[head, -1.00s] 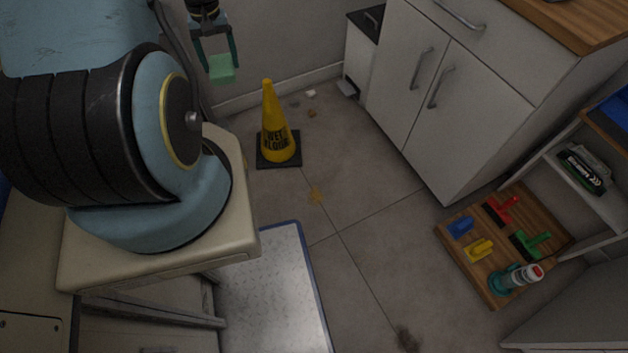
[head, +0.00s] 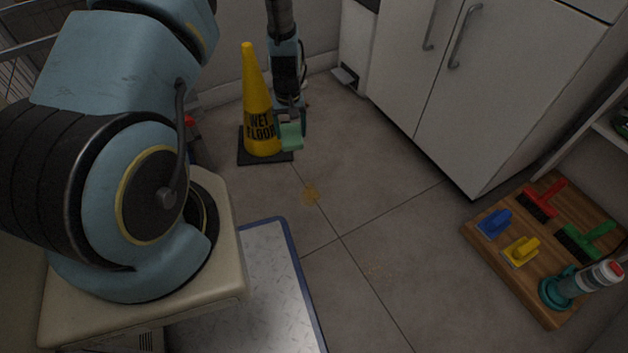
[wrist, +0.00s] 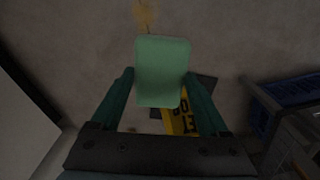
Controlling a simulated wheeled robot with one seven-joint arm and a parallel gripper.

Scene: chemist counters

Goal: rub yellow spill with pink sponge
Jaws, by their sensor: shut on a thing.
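My gripper (head: 290,122) is shut on a green sponge (head: 291,137), which hangs above the floor just beside the wet floor cone. The sponge looks green, not pink, and no pink sponge is visible. In the wrist view the sponge (wrist: 162,70) sits between my two fingers. The yellow spill (head: 310,193) is a small stain on the grey floor, nearer the camera than the sponge. It also shows in the wrist view (wrist: 146,14), beyond the sponge's far edge. The sponge looks apart from the spill.
The yellow wet floor cone (head: 259,110) stands on a black base close to my gripper. A wooden board (head: 527,293) with colored brushes and scrubbers lies at right. White cabinets (head: 480,100) stand behind it. A blue-edged metal plate (head: 250,290) lies at front. The middle floor is clear.

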